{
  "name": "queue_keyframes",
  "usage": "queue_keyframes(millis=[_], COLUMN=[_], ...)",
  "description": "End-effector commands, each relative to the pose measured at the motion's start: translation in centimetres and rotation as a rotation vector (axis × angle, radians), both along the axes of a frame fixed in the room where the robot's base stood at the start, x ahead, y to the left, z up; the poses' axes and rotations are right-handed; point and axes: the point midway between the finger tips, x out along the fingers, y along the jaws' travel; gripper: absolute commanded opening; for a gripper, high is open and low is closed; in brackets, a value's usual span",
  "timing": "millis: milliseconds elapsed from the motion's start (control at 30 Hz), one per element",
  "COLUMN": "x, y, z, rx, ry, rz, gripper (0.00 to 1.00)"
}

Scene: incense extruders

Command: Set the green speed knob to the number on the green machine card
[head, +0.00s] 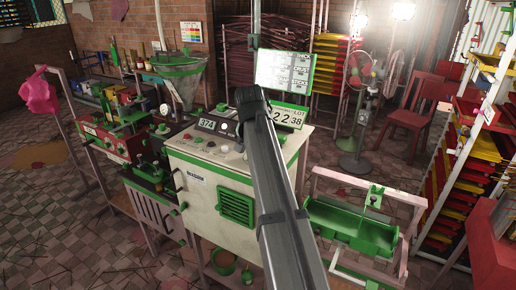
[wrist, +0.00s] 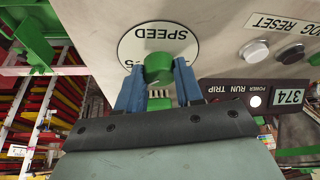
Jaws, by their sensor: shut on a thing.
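The green speed knob (wrist: 158,70) sits on a round white dial plate (wrist: 150,36) marked SPEED, which appears upside down in the wrist view. My gripper (wrist: 159,66) has its blue fingers shut on the knob's two sides. The dial's numbers and the pointer are mostly hidden by the knob and fingers. In the head view my arm crosses in front of the panel and hides the knob. A green-edged LOT card (head: 289,115) stands on the cream machine (head: 210,209), with large digits partly readable as 2, 2 and 38. A green-framed sheet (head: 284,72) hangs above; its writing is too small to read.
A display reading 374 (wrist: 289,97) and a RESET button (wrist: 254,51) sit beside the dial on the panel. A red machine (head: 113,144) stands left of the cream one. A green tray (head: 350,227) stands right.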

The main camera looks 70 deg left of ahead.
Motion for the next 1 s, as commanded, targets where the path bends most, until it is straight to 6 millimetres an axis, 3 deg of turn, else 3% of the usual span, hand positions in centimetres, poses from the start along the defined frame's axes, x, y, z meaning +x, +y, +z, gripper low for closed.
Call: queue_keyframes(millis=[500,1000], x=[-0.19,-0.22], y=[0.15,0.1], z=[0.02,-0.01], rx=[-0.001,-0.002], ry=[0.002,0.003], rz=[-0.322,-0.378], gripper=[0.05,0.05])
